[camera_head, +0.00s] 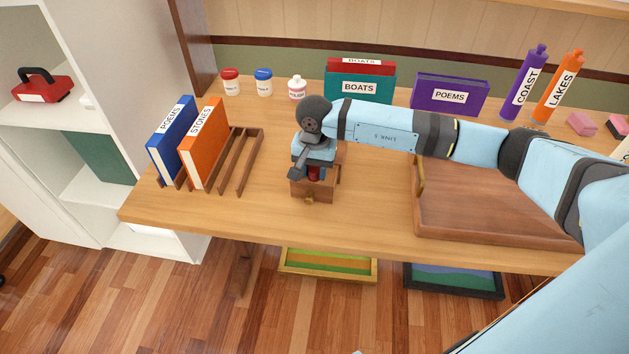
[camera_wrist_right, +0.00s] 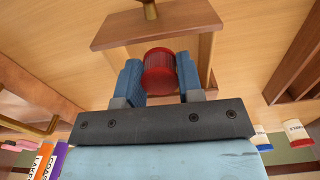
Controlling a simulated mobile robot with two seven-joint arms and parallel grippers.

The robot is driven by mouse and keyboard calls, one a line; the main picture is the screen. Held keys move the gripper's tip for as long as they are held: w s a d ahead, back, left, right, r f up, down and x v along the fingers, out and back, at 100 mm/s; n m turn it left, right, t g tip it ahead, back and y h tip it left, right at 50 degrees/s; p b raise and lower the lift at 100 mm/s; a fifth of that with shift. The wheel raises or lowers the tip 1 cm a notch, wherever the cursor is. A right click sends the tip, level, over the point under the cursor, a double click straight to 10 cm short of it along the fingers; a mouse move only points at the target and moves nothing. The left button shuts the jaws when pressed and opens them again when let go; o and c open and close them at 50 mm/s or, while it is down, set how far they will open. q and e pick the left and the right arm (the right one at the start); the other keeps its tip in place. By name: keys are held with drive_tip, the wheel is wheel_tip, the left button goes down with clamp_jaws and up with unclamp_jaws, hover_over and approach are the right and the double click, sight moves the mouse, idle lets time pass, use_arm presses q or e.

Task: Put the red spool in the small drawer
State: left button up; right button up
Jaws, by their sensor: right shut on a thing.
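The red spool (camera_wrist_right: 160,72) sits between the two blue fingers of my right gripper (camera_wrist_right: 160,78) in the wrist view. In the head view a bit of the red spool (camera_head: 314,173) shows under my right gripper (camera_head: 314,171). The gripper is shut on it. The small drawer (camera_head: 312,190) is a wooden drawer, pulled out, with a round knob at its front. It also shows in the wrist view (camera_wrist_right: 158,24), with the spool over or inside its opening; I cannot tell how deep. My left gripper is not in view.
A wooden book rack (camera_head: 236,160) with the blue POEMS book (camera_head: 172,138) and the orange STONES book (camera_head: 204,142) stands to the left. A wooden tray (camera_head: 470,205) lies to the right. The table front is clear.

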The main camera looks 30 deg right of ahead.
drive_tip(key=shift+f, duration=2.1)
drive_tip(key=shift+f, duration=0.15)
drive_tip(key=o, duration=0.9)
